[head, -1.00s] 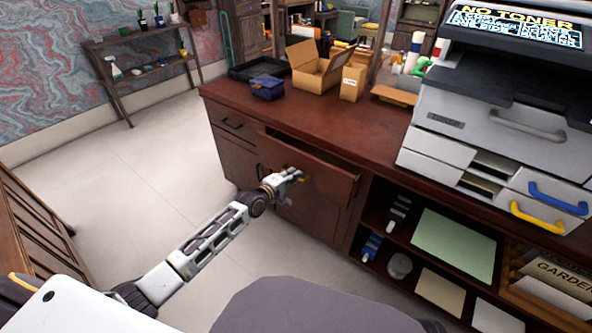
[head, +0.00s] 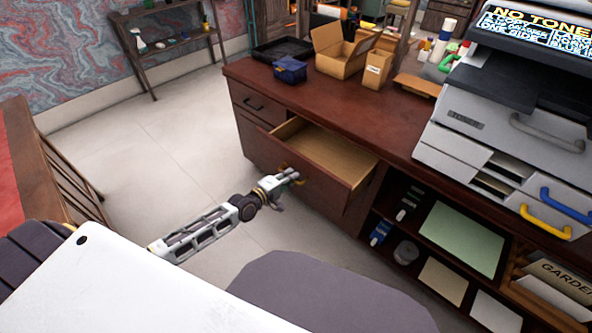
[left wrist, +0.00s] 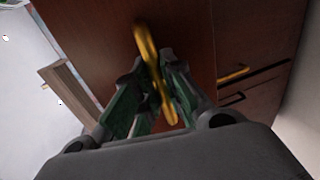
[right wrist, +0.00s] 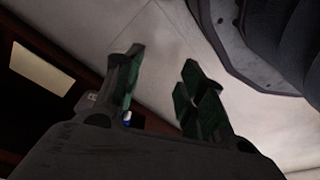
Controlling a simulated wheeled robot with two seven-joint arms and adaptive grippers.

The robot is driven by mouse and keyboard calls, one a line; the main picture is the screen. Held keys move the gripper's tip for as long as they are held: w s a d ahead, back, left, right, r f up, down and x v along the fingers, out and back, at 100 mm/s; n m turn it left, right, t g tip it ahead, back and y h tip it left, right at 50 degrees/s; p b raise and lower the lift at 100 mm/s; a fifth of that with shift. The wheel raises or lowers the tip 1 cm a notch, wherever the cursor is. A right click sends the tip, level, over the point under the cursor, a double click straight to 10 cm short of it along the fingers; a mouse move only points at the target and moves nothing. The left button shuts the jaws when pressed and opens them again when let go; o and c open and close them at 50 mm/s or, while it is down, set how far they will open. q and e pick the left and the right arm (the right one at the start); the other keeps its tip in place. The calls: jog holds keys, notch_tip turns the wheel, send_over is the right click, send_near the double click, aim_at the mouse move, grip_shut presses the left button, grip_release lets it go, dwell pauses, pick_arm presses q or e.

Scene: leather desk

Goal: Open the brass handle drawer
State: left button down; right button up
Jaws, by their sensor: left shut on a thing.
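The brass handle drawer (head: 318,186) is a wide wooden drawer in the dark red-brown desk. It is pulled well out, and its bare light-wood inside (head: 325,150) shows in the head view. My left gripper (head: 290,177) is at the drawer front. In the left wrist view its green-padded fingers (left wrist: 152,92) are shut on the brass handle (left wrist: 146,45), which runs between them. My right gripper (right wrist: 160,85) shows only in the right wrist view. Its fingers are apart with nothing between them, above the floor.
The desk top (head: 270,95) bears a blue box (head: 289,70), an open cardboard box (head: 340,58) and a grey printer (head: 500,130). A smaller drawer (head: 254,104) with a dark handle is closed at left. Open shelves (head: 410,215) lie to the right. The floor (head: 180,140) at left is clear.

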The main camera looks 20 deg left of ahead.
pick_arm(q)
jog(key=f+p+v, duration=0.2)
jog(key=p+v, duration=0.2)
jog(key=v, duration=0.8)
jog(key=shift+s+f, duration=0.35)
pick_arm(e)
jog(key=s+d+f, duration=0.5)
jog(key=s+f, duration=0.1)
jog(key=f, duration=0.3)
jog(key=shift+d+f+t, duration=0.15)
jog(key=shift+f+t, duration=0.15)
pick_arm(q)
jog(key=shift+a, duration=0.1)
jog(key=c, duration=1.5)
grip_release()
jog(key=shift+r, duration=0.1)
jog(key=shift+v, duration=5.9)
jog(key=shift+s, duration=0.1)
